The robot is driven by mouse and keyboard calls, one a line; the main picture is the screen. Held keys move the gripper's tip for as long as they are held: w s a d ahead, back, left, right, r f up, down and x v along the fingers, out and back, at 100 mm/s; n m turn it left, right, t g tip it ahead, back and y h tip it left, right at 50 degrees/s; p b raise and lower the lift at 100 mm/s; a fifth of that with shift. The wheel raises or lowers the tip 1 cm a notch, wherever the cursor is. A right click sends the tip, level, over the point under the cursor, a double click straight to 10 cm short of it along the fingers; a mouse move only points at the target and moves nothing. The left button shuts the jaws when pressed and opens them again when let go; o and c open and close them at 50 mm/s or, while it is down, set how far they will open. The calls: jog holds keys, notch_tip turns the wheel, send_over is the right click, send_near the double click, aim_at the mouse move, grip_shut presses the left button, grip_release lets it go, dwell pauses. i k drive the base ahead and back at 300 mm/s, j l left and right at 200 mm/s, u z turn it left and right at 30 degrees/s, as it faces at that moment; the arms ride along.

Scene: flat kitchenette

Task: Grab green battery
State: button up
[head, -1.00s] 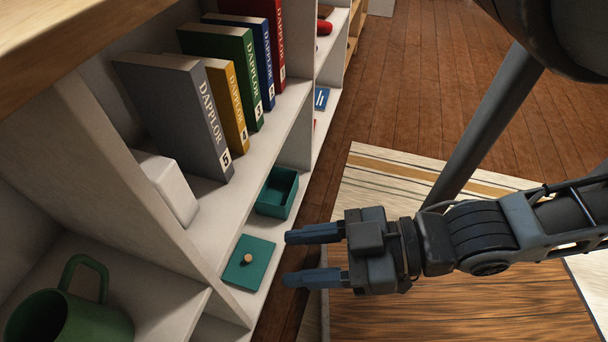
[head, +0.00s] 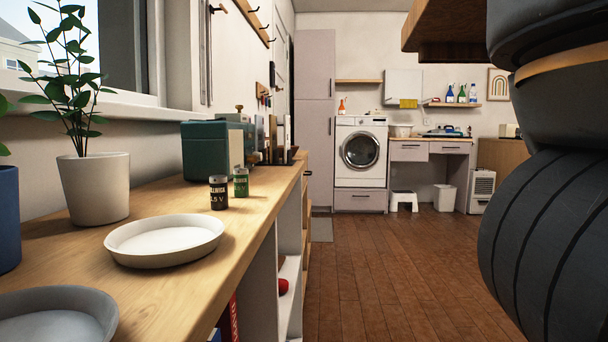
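A small green battery (head: 241,182) stands upright on the wooden counter (head: 160,290). A black battery (head: 218,192) with a copper-coloured top stands upright just left of it and a little nearer, marked 1.5 V. Both are in the left-centre of the head view, in front of a dark green box. My gripper is out of this view; only a dark part of my arm fills the right side. I cannot see whether the gripper holds anything.
A white dish (head: 166,241), a grey dish (head: 58,316) and a potted plant (head: 93,188) stand nearer on the counter. The dark green box (head: 205,148) stands behind the batteries. Shelves (head: 290,285) are below the counter. The wooden floor (head: 390,280) to the right is clear.

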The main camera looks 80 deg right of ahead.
aim_at(241, 176)
jog(key=z, duration=0.9)
